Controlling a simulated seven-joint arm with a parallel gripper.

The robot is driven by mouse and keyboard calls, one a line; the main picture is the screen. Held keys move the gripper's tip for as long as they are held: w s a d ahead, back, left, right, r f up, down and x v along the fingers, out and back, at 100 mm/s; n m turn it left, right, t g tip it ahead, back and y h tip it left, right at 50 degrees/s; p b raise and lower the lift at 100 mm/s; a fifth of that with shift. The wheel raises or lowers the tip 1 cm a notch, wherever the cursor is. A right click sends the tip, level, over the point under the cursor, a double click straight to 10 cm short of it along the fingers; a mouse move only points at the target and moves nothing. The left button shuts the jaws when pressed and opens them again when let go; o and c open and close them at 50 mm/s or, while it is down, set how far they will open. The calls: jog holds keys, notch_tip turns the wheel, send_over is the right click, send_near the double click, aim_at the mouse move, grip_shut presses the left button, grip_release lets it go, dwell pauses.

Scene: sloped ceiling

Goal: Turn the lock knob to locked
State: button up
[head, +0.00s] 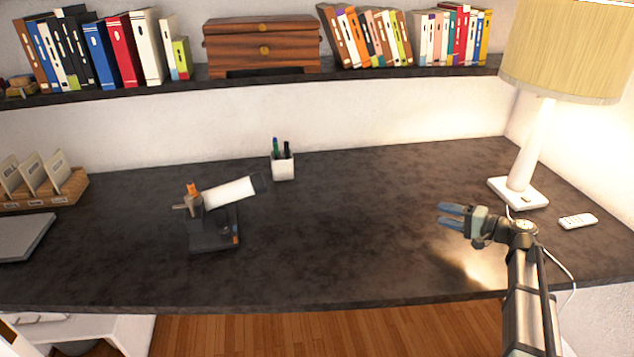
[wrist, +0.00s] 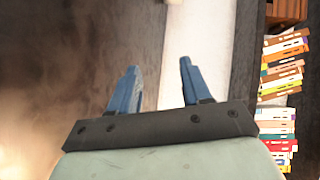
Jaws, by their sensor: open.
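A dark device (head: 212,236) with a flat base stands left of the middle of the desk. A white cylinder-like part (head: 229,192) sticks out tilted to its right. An orange-tipped part (head: 193,188) and a small grey-brown peg (head: 181,206) show at its top left; I cannot tell which part is the lock knob or its setting. My gripper (head: 447,216) is over the right half of the desk, far right of the device, pointing left. Its blue fingers are apart and empty in the wrist view (wrist: 158,66). The device is not seen in the wrist view.
A white pen cup (head: 283,168) stands behind and right of the device. A lamp (head: 520,190), remote (head: 578,221) and cord are at the right. A card holder (head: 70,188) and grey slab (head: 22,238) are at the left. The desk between device and gripper is clear.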

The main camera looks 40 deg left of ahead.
jog(key=s+a+r+n+g, duration=0.1)
jog(key=s+a+n+g, duration=0.2)
jog(key=a, duration=0.5)
jog(key=s+a+r+n+g, duration=0.1)
jog(key=s+a+n, duration=0.25)
jog(key=a, duration=0.55)
jog(key=n+g+h, duration=0.2)
jog(key=n+g, duration=0.8)
jog(key=n, duration=0.9)
send_near(188, 196)
jog(key=shift+t, duration=0.3)
jog(key=x, duration=1)
jog(key=shift+s+d+f, duration=0.1)
jog(key=shift+d, duration=0.05)
jog(key=shift+c, duration=0.3)
grip_shut()
